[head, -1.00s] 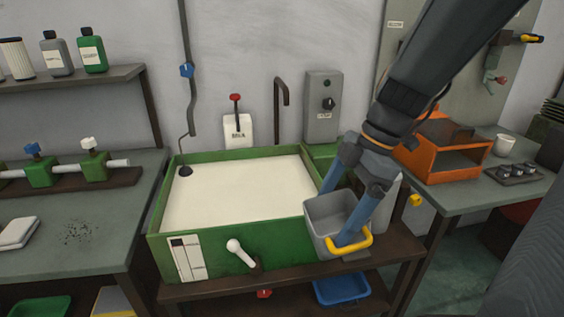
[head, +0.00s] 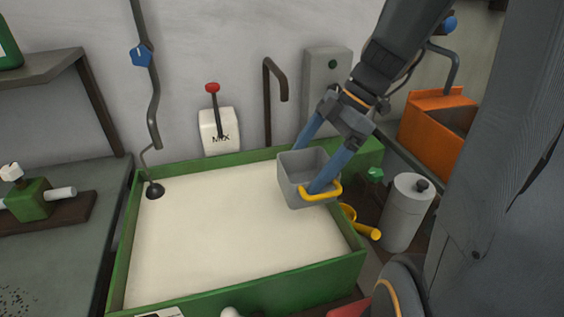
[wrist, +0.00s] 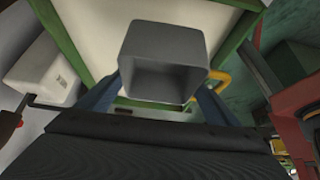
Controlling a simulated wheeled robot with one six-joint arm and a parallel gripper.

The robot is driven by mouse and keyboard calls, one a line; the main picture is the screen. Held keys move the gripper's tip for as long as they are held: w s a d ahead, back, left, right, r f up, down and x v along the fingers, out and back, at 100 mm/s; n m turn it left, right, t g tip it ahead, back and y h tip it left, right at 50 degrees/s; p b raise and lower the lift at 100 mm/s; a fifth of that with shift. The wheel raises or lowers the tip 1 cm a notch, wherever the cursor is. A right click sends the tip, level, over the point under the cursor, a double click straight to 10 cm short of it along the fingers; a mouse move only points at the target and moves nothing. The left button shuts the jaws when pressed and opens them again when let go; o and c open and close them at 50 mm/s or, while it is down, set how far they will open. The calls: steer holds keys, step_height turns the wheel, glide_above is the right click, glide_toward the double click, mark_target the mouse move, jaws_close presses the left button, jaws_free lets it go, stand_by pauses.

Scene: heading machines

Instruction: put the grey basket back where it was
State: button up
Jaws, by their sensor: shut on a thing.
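The grey basket (head: 294,184), a small open box with a yellow handle, is held between the two blue fingers of my gripper (head: 315,165). It is above the right part of the green-walled tank (head: 190,296), which is filled with a pale, cream-coloured surface. In the wrist view the basket (wrist: 165,45) fills the upper middle, and its inside looks empty. My gripper's fingers (wrist: 160,98) are on either side of it. I cannot tell whether the basket's underside touches the pale surface.
A grey canister (head: 405,215) and a yellow-handled thing (head: 362,228) stand right of the tank. A white MIX box with a red-topped lever (head: 218,130) and a dark bent pipe (head: 268,100) are behind it. An orange bin (head: 436,132) is at the upper right.

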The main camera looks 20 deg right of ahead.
steer(key=w+p, duration=0.5)
steer(key=w, duration=1.2)
step_height(320, 180, down, 11)
steer(key=p, duration=0.3)
steer(key=shift+r, duration=0.1)
steer(key=shift+w+f+p, duration=0.2)
steer(key=shift+f+p, duration=0.05)
steer(key=shift+p, duration=0.45)
steer(key=shift+f, duration=0.1)
steer(key=shift+f, duration=0.15)
steer(key=o, duration=0.7)
steer(key=shift+b, duration=0.3)
steer(key=shift+o, duration=0.7)
